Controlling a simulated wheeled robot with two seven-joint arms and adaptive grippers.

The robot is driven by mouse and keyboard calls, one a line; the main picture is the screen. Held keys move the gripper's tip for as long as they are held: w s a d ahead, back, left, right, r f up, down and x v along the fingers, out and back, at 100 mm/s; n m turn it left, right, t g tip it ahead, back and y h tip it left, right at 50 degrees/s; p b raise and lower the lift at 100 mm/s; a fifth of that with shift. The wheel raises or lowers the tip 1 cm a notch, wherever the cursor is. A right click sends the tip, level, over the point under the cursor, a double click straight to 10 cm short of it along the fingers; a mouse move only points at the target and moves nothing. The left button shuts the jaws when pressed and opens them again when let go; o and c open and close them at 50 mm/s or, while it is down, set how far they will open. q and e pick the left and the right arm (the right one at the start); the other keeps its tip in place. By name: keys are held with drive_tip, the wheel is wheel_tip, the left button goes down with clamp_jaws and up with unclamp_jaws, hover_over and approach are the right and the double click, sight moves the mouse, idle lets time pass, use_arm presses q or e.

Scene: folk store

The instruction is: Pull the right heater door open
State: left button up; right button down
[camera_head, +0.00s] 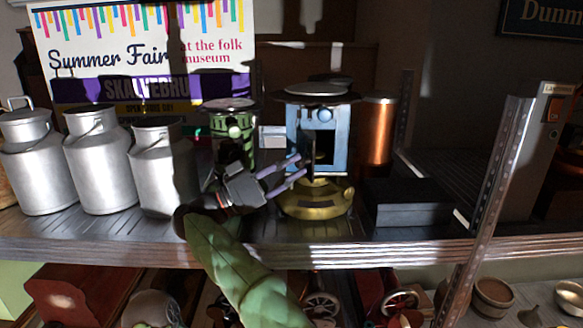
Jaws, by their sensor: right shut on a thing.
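The right heater is a light blue box (338,130) with a round dark top, standing on a brass base (322,203) on the shelf. Its front shows a dark opening. The heater door (309,155) looks like a narrow dark panel at the left of that opening, seen nearly edge-on and standing out from the front. My right gripper (300,168) reaches in from the lower left and is shut on the door's edge; the fingers hide part of it. A green heater (233,136) stands to the left, behind my gripper. My left gripper is not in view.
Several grey milk churns (97,165) stand at the left. A dark flat box (405,204) and a copper cylinder (376,130) are to the right. A metal upright (486,205) rises at the shelf (150,235) front on the right.

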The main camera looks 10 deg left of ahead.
drive_tip(key=shift+a+r+m+g+h, duration=0.2)
drive_tip(key=shift+a+m+g+h, duration=0.2)
drive_tip(key=shift+m+g, duration=0.5)
idle(0.3)
drive_tip(key=c, duration=1.1)
unclamp_jaws()
drive_tip(key=shift+c, duration=0.2)
drive_tip(key=shift+o, duration=0.7)
drive_tip(key=shift+f+n, duration=0.1)
drive_tip(key=shift+n, duration=0.2)
drive_tip(key=shift+w+a, duration=0.1)
drive_tip(key=shift+d+n+t, duration=0.3)
drive_tip(key=shift+t, duration=0.1)
